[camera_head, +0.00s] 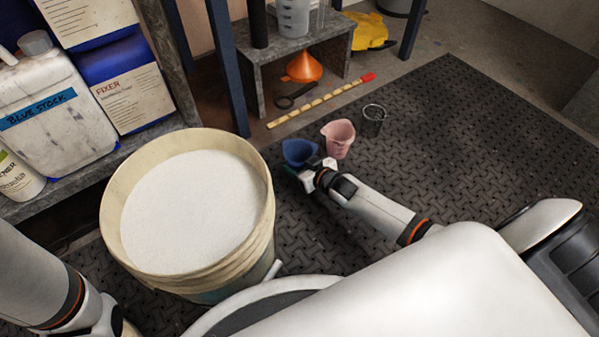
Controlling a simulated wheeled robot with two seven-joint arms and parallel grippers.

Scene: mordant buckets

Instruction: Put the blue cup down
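The blue cup (299,152) is near the middle of the head view, just right of the big bucket, with its mouth facing up. My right gripper (316,171) is at the near side of the blue cup, its pale fingers against the lower part of the cup, and it appears shut on it. The fingers and wrist hide the cup's base, so I cannot tell whether it touches the mat. My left arm comes in at the lower left; its gripper is cut off by the bottom edge, and its fingers do not show.
A large bucket of white powder (262,222) is to the left. A yellow ruler (325,98) and orange funnel (304,68) lie behind. The black mat (460,130) is clear to the right.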

